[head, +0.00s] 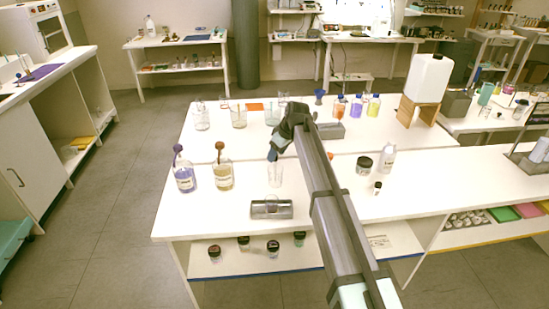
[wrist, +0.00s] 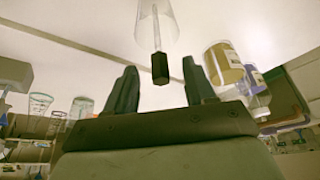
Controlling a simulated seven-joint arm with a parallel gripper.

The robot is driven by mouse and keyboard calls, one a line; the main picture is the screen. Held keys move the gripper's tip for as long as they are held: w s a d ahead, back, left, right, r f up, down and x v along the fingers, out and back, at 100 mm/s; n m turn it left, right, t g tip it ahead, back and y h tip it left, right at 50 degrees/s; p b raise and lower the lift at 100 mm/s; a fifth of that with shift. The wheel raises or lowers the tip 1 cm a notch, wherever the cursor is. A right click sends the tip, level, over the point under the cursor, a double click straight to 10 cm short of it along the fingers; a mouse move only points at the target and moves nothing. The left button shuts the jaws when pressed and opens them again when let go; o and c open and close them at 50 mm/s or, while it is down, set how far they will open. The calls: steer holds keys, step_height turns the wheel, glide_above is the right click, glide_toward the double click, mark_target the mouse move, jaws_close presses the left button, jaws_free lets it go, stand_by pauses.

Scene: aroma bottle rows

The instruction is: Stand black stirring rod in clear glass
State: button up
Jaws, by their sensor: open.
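The clear glass (head: 275,174) stands on the front white table; it also shows at the top of the wrist view (wrist: 146,24). The black stirring rod (wrist: 160,69) has a thin shaft inside the glass, and its thick black end sticks out past the rim toward me. In the head view I cannot make out the rod clearly. My gripper (head: 273,155) is just above the glass. In the wrist view my gripper (wrist: 162,82) has its two fingers spread, with the rod's black end in the gap between the tips and clear space on both sides.
A purple bottle (head: 185,180) and a yellow bottle (head: 223,177) with round stoppers stand left of the glass. A grey metal holder (head: 271,209) lies in front of it. Beakers (head: 239,117) stand behind.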

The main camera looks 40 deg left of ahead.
steer(key=v, duration=1)
stand_by(0.7)
